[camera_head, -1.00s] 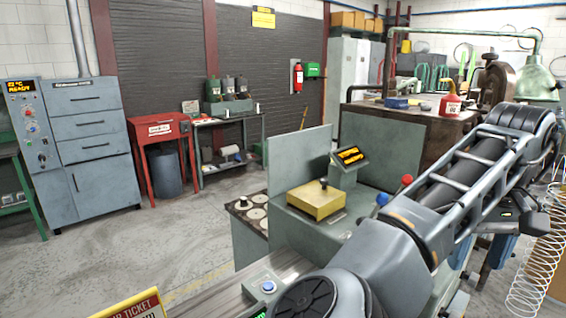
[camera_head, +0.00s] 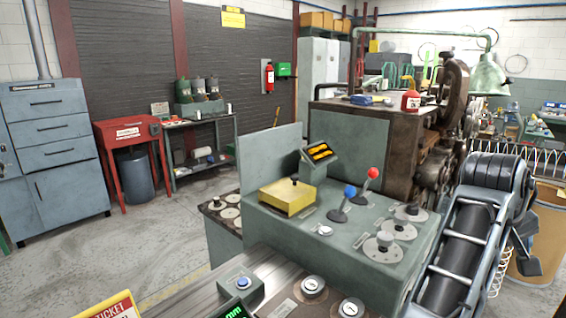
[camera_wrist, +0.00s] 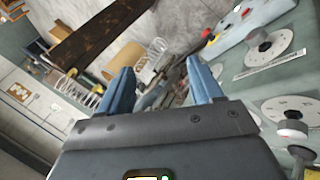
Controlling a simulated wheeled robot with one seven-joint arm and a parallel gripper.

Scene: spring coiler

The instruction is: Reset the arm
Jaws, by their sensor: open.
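My gripper (camera_wrist: 162,90) shows in the wrist view with its two blue fingers spread apart and nothing between them. The wrist view is strongly tilted; the fingers point past the green console with its dial plates (camera_wrist: 268,55) toward the floor and a spring coil. In the head view my arm reaches from the lower right edge up to its elbow at the right, beside the console (camera_head: 340,225).
The console bears a blue-knobbed lever (camera_head: 349,191), a red-knobbed lever (camera_head: 372,173), a yellow box (camera_head: 287,197) and a small display (camera_head: 320,152). A dark machine (camera_head: 425,140) stands behind it. A tan drum (camera_head: 540,235) is at the right. Floor at the left is clear.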

